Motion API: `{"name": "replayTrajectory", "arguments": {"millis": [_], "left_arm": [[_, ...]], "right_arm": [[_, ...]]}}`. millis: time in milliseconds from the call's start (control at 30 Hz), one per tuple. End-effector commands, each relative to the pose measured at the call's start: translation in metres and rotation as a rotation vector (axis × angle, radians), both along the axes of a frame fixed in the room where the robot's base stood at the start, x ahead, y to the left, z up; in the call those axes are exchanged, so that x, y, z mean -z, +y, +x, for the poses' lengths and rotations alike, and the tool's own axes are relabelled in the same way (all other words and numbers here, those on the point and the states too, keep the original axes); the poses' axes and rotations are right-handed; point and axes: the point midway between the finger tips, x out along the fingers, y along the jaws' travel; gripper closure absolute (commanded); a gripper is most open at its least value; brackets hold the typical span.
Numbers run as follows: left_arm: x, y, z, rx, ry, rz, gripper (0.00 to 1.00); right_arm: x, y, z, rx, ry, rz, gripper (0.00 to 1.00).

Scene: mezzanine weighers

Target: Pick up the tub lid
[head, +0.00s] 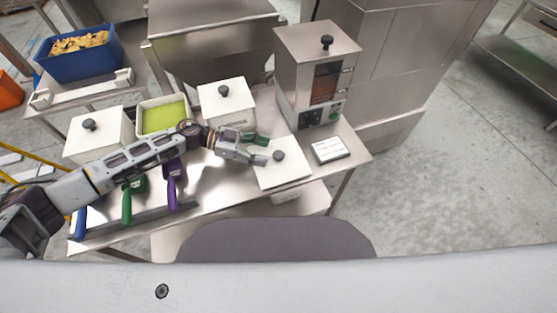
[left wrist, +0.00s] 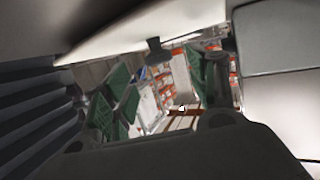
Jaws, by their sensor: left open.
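The tub lid (head: 284,176) is a white square plate with a black knob (head: 279,155). It lies flat on the steel table, right of the tubs. My left gripper (head: 266,149) is open, its green-padded fingers spread just left of the knob and pointing at it. The fingers appear apart from the knob. In the left wrist view the knob (left wrist: 153,45) shows between the two fingers, toward the top, with the pale lid (left wrist: 112,40) behind it. My right gripper is not in view.
An open tub with green contents (head: 163,117) stands between two lidded white tubs (head: 228,108) (head: 98,138). A steel machine (head: 312,70) stands behind the lid, a small white panel (head: 331,150) to its right. Coloured-handled scoops (head: 127,203) lie at the front left.

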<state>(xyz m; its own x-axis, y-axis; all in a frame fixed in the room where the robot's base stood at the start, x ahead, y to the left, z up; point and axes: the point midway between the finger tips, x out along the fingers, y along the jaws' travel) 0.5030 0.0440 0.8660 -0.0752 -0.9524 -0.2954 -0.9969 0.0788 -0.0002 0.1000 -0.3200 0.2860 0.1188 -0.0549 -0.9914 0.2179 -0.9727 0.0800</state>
Motion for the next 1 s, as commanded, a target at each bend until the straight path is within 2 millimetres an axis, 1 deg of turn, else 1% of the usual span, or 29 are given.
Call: {"name": "replayTrajectory", "arguments": {"millis": [200,333,500,900,1000], "left_arm": [[0.007,-0.023,-0.003,0.002,0.002,-0.002,0.42],[0.01,-0.032,-0.003,0.0,0.0,0.0,0.42],[0.012,-0.036,-0.003,-0.001,0.0,0.0,0.42],[0.012,-0.036,-0.003,-0.001,0.0,0.0,0.42],[0.012,-0.036,-0.003,0.0,0.0,0.0,0.55]], "right_arm": [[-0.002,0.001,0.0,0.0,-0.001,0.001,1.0],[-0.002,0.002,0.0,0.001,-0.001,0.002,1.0],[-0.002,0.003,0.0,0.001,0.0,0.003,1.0],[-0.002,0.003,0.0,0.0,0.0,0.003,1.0],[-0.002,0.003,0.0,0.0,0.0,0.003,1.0]]}}
